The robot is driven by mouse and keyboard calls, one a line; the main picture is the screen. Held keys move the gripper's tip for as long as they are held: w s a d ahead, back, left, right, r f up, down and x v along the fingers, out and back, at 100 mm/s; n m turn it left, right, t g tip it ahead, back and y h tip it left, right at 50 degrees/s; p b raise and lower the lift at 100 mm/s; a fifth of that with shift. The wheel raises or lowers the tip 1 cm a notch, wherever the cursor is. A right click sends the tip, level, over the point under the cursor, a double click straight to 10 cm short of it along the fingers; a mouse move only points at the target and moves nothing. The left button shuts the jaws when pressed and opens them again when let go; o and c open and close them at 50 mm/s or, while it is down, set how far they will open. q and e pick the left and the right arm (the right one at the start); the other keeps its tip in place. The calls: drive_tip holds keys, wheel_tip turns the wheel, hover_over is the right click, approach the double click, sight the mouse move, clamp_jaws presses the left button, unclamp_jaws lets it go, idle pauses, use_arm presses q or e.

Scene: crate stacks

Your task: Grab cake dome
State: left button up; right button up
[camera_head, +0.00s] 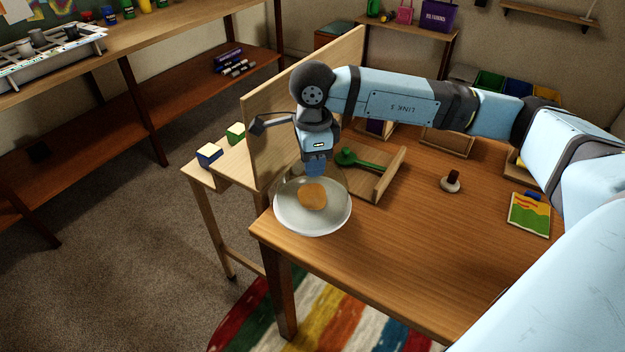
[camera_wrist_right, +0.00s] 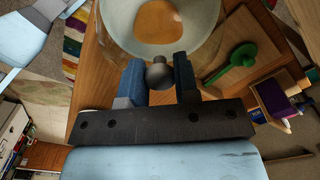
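The cake dome is clear, with its edge around a white plate (camera_head: 312,222) at the near left corner of the wooden table. A round orange-brown item (camera_head: 312,196) shows through it. In the right wrist view the dome (camera_wrist_right: 205,48) fills the top, with its dark round knob (camera_wrist_right: 159,73) toward me. My right gripper (camera_head: 316,170) points down over the dome. The dome looks seated on the plate. My left gripper is not in view.
A wooden tray (camera_head: 385,184) with a green spoon-like tool (camera_head: 362,160) lies just behind the plate. A tall wooden panel (camera_head: 262,130) stands at the table's left edge. A small dark-topped object (camera_head: 451,182) and a colourful book (camera_head: 529,214) lie to the right. The front middle is clear.

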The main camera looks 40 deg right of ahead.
clamp_jaws()
drive_tip(key=shift+r, duration=0.1)
